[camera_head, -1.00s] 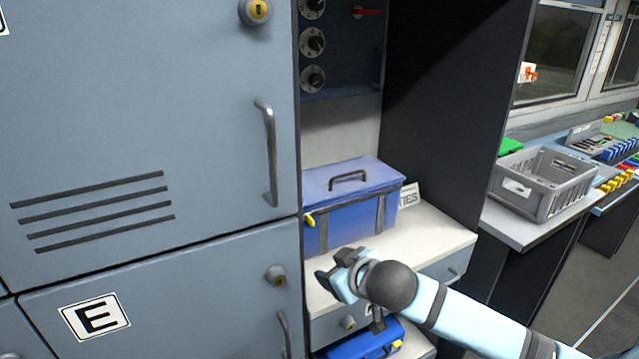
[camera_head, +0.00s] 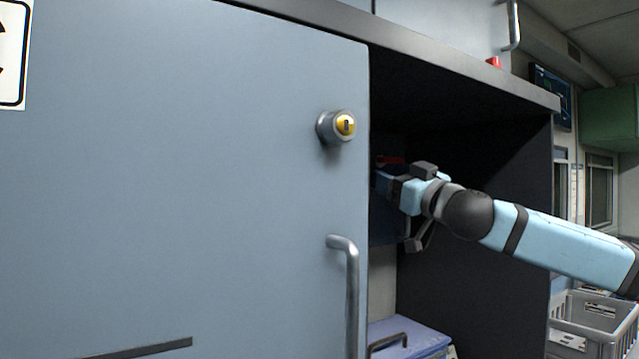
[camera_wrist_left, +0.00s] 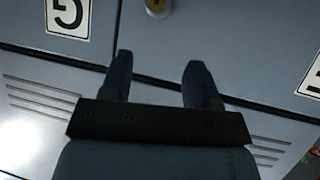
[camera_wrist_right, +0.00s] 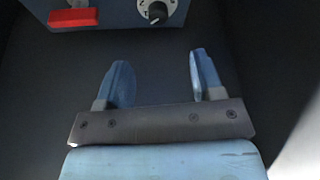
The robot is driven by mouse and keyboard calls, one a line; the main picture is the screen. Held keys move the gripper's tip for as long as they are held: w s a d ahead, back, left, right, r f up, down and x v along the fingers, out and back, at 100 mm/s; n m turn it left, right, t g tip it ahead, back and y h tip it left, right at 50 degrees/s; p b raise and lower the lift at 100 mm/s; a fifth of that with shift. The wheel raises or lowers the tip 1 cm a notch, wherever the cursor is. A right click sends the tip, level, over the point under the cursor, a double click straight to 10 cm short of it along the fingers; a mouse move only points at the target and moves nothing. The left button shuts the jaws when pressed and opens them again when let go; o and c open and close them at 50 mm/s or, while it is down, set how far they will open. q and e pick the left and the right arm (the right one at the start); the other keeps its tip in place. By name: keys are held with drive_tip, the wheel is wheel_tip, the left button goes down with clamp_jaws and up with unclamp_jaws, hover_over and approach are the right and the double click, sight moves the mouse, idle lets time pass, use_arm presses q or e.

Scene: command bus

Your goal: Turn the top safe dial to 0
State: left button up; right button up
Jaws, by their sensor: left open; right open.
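The dark blue safe (camera_head: 388,228) is inside the shelf opening, mostly hidden behind the cabinet door and my right arm. In the head view its dials are hidden; a bit of its red handle (camera_head: 391,160) shows above my right gripper (camera_head: 386,182). In the right wrist view, a dial (camera_wrist_right: 157,11) with a black knob and pale ring sits at the top edge, right of the red handle (camera_wrist_right: 75,17). I cannot tell which dial it is. My right gripper (camera_wrist_right: 160,62) is open and empty, apart from that dial. My left gripper (camera_wrist_left: 159,62) is open and empty, facing cabinet doors.
A cabinet door with a yellow lock (camera_head: 345,125) and a bar handle (camera_head: 348,290) closes off the left. A blue case (camera_head: 412,338) stands below the safe. The dark side wall (camera_head: 505,170) bounds the opening. A grey crate (camera_head: 592,318) is at lower right.

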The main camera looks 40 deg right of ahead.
use_arm(q)
drive_tip(key=p, duration=0.3)
drive_tip(key=r+p, duration=0.1)
drive_tip(key=p, duration=0.2)
drive_tip(key=r+g+p, duration=0.1)
drive_tip(key=p, duration=0.2)
drive_tip(key=shift+s+a+r+n+y, duration=0.2)
drive_tip(key=shift+a+r+n+y, duration=0.05)
drive_tip(key=shift+a+n+y, duration=0.1)
use_arm(e)
drive_tip(key=x, duration=1.3)
drive_tip(key=shift+r, duration=0.3)
drive_tip(key=shift+d, duration=0.15)
drive_tip(key=c, duration=0.9)
use_arm(q)
drive_tip(key=shift+a+r, duration=0.2)
